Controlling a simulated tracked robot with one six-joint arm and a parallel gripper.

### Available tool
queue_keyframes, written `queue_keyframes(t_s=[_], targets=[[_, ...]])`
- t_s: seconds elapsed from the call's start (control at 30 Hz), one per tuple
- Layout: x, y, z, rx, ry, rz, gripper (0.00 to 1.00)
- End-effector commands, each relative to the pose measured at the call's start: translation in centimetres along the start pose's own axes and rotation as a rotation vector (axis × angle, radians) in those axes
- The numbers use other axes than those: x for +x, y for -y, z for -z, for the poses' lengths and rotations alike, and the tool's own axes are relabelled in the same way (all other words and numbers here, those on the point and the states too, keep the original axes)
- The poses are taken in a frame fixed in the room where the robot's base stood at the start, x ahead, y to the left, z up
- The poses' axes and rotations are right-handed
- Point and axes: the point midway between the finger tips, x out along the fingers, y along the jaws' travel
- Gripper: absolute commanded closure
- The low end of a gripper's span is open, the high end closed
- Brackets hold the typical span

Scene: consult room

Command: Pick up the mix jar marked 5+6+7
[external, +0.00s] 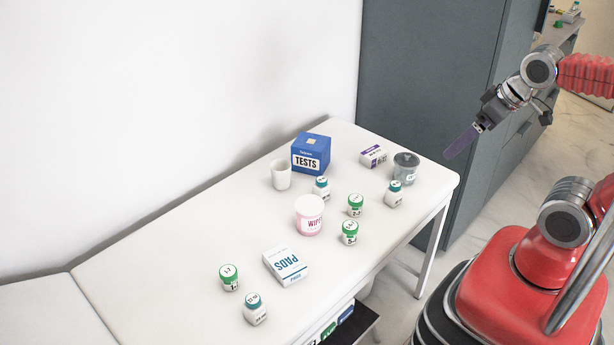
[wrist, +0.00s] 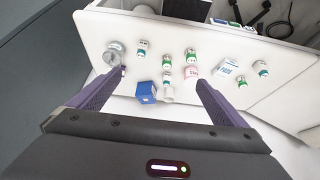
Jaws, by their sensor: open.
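Small white jars stand upright on the white table. Three have teal lids: one (external: 394,194) near the right end, one (external: 321,188) beside a white cup, and one (external: 254,309) near the front left. Three have green lids: two (external: 355,205) (external: 349,233) right of the middle and one (external: 230,277) at the left. The lid and label marks are too small to read surely, so I cannot tell which is 5+6+7. My gripper (external: 464,142) is open and empty, high beyond the table's right end. In the wrist view its fingers (wrist: 161,77) are spread wide, above and apart from the jars.
A blue TESTS box (external: 311,153), white cup (external: 281,175), purple-white box (external: 373,156) and grey container (external: 405,167) stand towards the back. A pink WIPES tub (external: 309,216) and PADS box (external: 287,266) stand mid-table. A grey cabinet (external: 425,80) rises behind the right end.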

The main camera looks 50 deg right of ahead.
Motion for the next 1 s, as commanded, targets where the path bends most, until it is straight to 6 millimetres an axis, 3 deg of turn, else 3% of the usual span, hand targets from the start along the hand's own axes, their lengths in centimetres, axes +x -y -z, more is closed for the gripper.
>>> queue_keyframes(t_s=[0.63,1.0], targets=[[0.0,0.0,0.0,0.0,0.0,0.0,0.45],[0.3,-0.54,-0.07,0.017,0.013,-0.009,0.45]])
